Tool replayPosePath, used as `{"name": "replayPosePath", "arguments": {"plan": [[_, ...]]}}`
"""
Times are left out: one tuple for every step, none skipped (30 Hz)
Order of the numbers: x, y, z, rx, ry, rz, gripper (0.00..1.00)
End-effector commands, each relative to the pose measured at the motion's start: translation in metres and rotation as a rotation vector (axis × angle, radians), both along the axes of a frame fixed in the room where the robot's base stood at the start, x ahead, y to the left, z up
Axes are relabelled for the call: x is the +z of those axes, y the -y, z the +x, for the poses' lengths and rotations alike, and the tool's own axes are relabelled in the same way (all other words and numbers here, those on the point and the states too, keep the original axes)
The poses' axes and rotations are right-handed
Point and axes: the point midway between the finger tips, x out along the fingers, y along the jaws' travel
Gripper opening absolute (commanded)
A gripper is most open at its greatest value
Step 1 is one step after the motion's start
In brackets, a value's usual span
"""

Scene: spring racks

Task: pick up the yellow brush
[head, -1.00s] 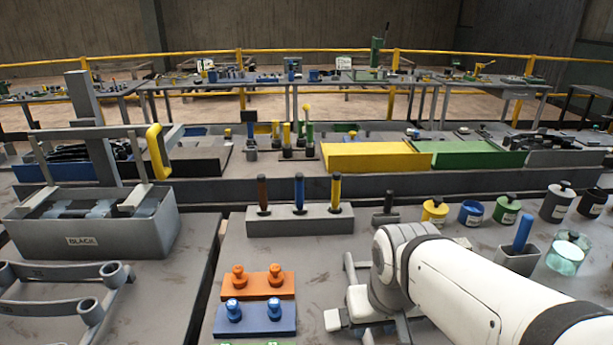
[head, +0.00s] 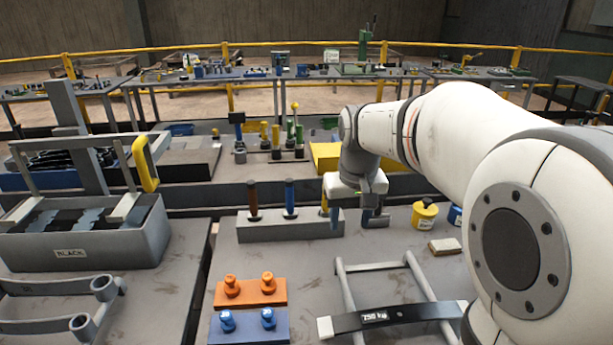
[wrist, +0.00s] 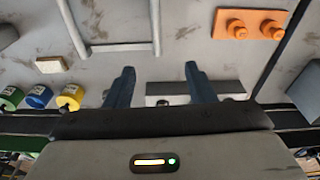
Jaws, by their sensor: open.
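The yellow brush (head: 324,205) stands upright at the right end of a grey rack (head: 280,230) in the head view. Only a strip of its yellow handle shows, as my gripper (head: 357,214) partly covers it. A brown brush (head: 253,200) and a blue brush (head: 290,198) stand to its left in the same rack. My gripper is open and points down at the rack's right end. In the wrist view its two dark fingers (wrist: 160,72) are spread, with part of the rack (wrist: 222,88) behind them. I cannot make out the yellow brush there.
A yellow pot (head: 425,216) and a small pale block (head: 445,245) are right of the gripper. A metal frame with a dark bar (head: 390,316) lies in front. Orange (head: 250,293) and blue (head: 248,327) blocks with knobs are front left. A grey bin (head: 80,250) stands left.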

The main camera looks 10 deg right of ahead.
Motion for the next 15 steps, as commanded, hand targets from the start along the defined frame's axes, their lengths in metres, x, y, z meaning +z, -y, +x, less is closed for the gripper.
{"name": "replayPosePath", "arguments": {"plan": [[0.011,0.0,0.028,0.006,-0.013,-0.001,0.49],[0.014,0.0,0.042,0.01,-0.02,-0.001,0.49],[0.018,0.0,0.062,0.016,-0.028,-0.002,0.49],[0.02,0.0,0.076,0.02,-0.035,-0.002,0.49],[0.021,0.0,0.091,0.025,-0.041,-0.003,0.49],[0.022,0.001,0.109,0.031,-0.05,-0.003,0.49],[0.022,0.001,0.123,0.035,-0.055,-0.003,0.49],[0.022,0.001,0.136,0.039,-0.063,-0.004,0.49],[0.021,0.001,0.154,0.045,-0.07,-0.004,0.49],[0.019,0.001,0.166,0.05,-0.076,-0.004,0.49],[0.017,0.001,0.179,0.055,-0.082,-0.004,0.49],[0.013,0.001,0.195,0.061,-0.091,-0.005,0.49],[0.01,0.001,0.206,0.065,-0.097,-0.004,0.49],[0.007,0.001,0.216,0.069,-0.104,-0.005,0.49],[0.002,0.001,0.23,0.074,-0.11,-0.005,0.49]]}}
